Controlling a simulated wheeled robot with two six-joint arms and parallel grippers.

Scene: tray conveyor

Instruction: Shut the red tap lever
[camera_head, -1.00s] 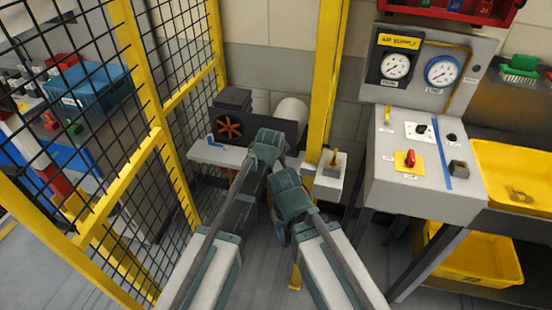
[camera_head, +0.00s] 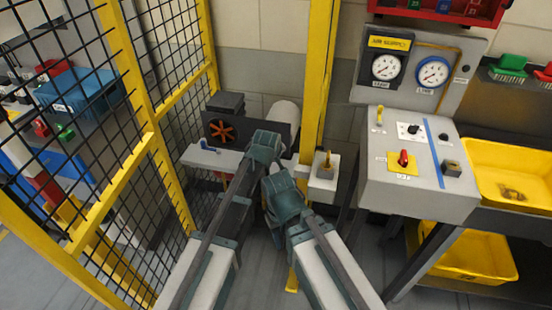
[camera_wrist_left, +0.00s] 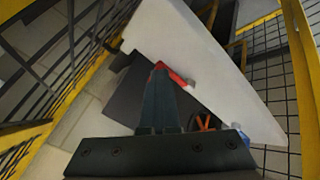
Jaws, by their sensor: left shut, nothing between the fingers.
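The red tap lever (camera_wrist_left: 176,74) shows in the left wrist view as a small red piece just past my left fingertips, against the edge of a pale shelf. My left gripper (camera_wrist_left: 160,72) is shut and empty, its tips right beside the red piece or touching it; I cannot tell which. The fingers partly cover the lever, so its full angle is unclear.
The pale shelf (camera_head: 203,158) carries a blue lever (camera_head: 208,146) and a dark unit with an orange fan (camera_head: 221,132). A yellow post (camera_head: 318,90) and a brass-handled box (camera_head: 324,175) stand to the right. A gauge panel (camera_head: 453,70) and red switch (camera_head: 403,158) are farther right. Yellow mesh fence is left.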

